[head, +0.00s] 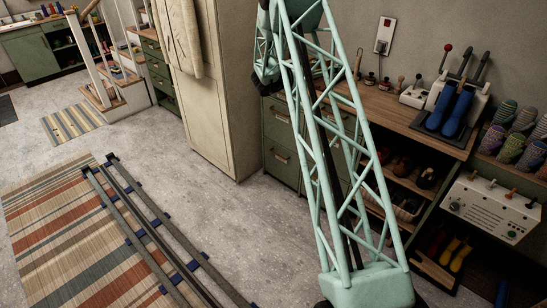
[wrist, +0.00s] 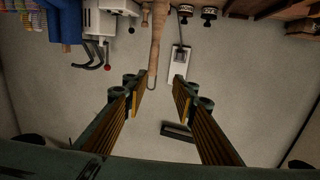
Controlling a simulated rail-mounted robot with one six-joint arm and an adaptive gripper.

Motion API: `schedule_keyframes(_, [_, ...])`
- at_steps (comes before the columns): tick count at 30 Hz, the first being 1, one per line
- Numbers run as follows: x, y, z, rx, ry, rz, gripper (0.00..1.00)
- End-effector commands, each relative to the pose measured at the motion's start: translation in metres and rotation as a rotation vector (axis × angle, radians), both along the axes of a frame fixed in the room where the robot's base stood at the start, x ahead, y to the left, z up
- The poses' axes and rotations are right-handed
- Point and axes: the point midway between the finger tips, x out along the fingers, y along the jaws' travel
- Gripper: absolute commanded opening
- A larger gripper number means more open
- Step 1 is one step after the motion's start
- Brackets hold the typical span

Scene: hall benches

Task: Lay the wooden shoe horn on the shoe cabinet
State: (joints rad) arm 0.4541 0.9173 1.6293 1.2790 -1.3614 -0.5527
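A long light-brown wooden stick with a small loop at its end, apparently the shoe horn (wrist: 157,45), shows in the wrist view. Its loop end reaches between the fingertips of my gripper (wrist: 160,82). The fingers are wide apart, and I see no clear contact. In the head view a slim wooden piece, perhaps the same shoe horn (head: 358,62), stands near the wall behind the bench top. My gripper (head: 266,80) is partly hidden by my arm there. A wooden-topped unit with green drawers and shoe shelves, possibly the shoe cabinet (head: 390,108), stands along the wall.
A grey-white machine with levers (head: 412,96) and blue boots (head: 456,110) stand on the wooden top. A wall switch plate (head: 385,35) is above it. Several small knobbed items line the back edge. A tall beige cabinet (head: 226,110) stands left. Rails cross the floor.

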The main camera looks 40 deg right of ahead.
Motion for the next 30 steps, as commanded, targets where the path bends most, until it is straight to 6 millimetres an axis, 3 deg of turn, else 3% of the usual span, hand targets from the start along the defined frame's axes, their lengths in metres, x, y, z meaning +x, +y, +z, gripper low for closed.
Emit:
schedule_keyframes(5, [0.023,0.014,0.023,0.027,-0.030,0.081,0.25])
schedule_keyframes(14, [0.073,0.058,0.072,0.096,-0.087,0.274,0.25])
schedule_keyframes(21, [0.106,0.104,0.110,0.156,-0.116,0.428,0.25])
schedule_keyframes(30, [0.134,0.173,0.152,0.237,-0.133,0.615,0.25])
